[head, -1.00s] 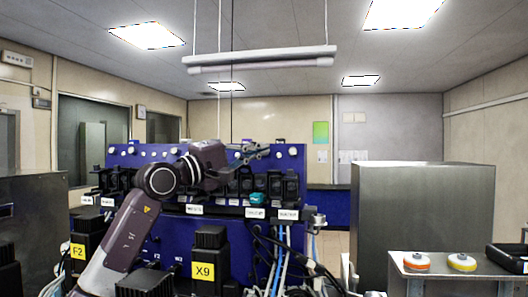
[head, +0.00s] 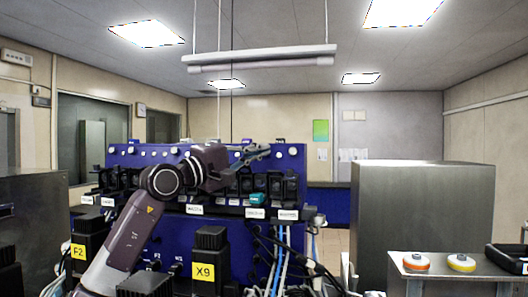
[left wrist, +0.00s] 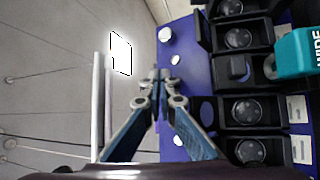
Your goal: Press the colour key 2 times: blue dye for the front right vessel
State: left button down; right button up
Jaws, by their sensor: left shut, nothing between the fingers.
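A blue panel (head: 293,163) stands in the middle of the head view, with a row of black square-framed units (head: 291,187) along it and small white labels below. In the left wrist view the black units (left wrist: 247,110) run down the right side. I cannot tell which part is the colour key, and I cannot make out the front right vessel. My left gripper (head: 264,151) is shut and empty, raised in front of the panel's upper part. It also shows shut in the left wrist view (left wrist: 157,72), apart from the black units. My right gripper is out of view.
A teal lettered piece (head: 257,199) sits on the row of black units. Cables (head: 281,256) hang below the panel. A grey metal cabinet (head: 424,225) stands at the right, near a bench with an orange-and-white disc (head: 416,262) and a yellow-and-white disc (head: 461,262).

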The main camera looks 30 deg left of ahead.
pick_arm(q)
jog(key=shift+w+a+f, duration=0.1)
jog(key=shift+w+f, duration=0.05)
jog(key=shift+w, duration=0.25)
dwell(0.3)
jog(key=shift+s, duration=0.15)
jog(key=shift+s+d+r, duration=0.15)
jog(key=shift+s, duration=0.3)
jog(key=shift+s+d+r, duration=0.1)
jog(key=shift+s+r, duration=0.05)
jog(key=shift+s, duration=0.3)
jog(key=shift+s+d+b, duration=0.1)
jog(key=shift+s+b, duration=0.25)
jog(key=shift+b, duration=0.05)
jog(key=s, duration=0.1)
jog(key=s+r, duration=0.1)
jog(key=s+d+b, duration=0.1)
jog(key=s, duration=0.1)
jog(key=shift+r, duration=0.15)
jog(key=shift+w, duration=0.2)
jog(key=shift+w+a+f+p, duration=0.15)
jog(key=shift+w+p, duration=0.1)
jog(key=shift+w, duration=0.2)
jog(key=shift+w+a+f+p, duration=0.15)
jog(key=shift+w+p, duration=0.1)
jog(key=shift+w, duration=0.25)
jog(key=shift+w+a+f+p, duration=0.15)
jog(key=shift+w+p, duration=0.1)
jog(key=shift+w, duration=0.2)
